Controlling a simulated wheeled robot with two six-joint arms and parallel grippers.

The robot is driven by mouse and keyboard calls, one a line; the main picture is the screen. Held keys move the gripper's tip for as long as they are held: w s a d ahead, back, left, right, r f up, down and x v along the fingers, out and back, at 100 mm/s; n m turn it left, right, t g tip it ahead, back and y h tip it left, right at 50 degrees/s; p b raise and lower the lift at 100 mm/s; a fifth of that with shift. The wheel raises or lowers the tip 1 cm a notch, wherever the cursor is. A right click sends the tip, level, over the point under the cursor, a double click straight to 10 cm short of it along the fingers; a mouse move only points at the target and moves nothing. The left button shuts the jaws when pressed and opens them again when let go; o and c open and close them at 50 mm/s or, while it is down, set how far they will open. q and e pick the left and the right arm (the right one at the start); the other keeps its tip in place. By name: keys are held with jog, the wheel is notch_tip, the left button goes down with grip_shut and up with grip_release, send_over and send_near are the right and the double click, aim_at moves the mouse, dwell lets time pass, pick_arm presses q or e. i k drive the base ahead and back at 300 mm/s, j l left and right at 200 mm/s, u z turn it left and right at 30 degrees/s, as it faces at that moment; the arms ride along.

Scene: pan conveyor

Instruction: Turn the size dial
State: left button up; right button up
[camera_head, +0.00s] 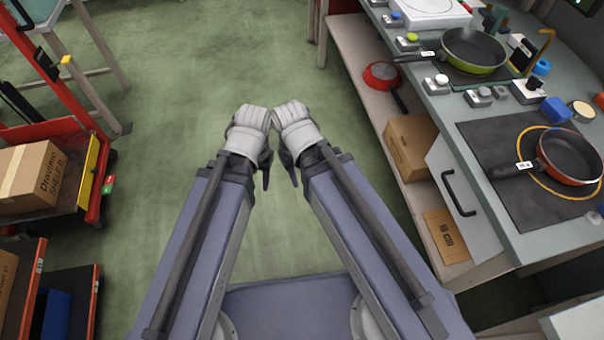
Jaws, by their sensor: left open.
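Several small control boxes with knobs stand along the near edge of the workbench at the right: one with a white knob (441,80), one with a green knob (412,37) and a grey one (479,96). I cannot tell which of them is the size dial. My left gripper (265,178) and my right gripper (291,176) are close together over the green floor, well left of the bench and touching none of the boxes. The left one is open and empty. The right one's fingers are mostly hidden behind its wrist.
A green pan (474,50) and a red pan (570,156) sit on the workbench (545,238). A red pan (382,75) and cardboard boxes (411,143) are on the shelf below. A red cart (92,175) stands left. The floor between is clear.

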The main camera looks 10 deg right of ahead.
aim_at(534, 82)
jog(key=z, duration=1.75)
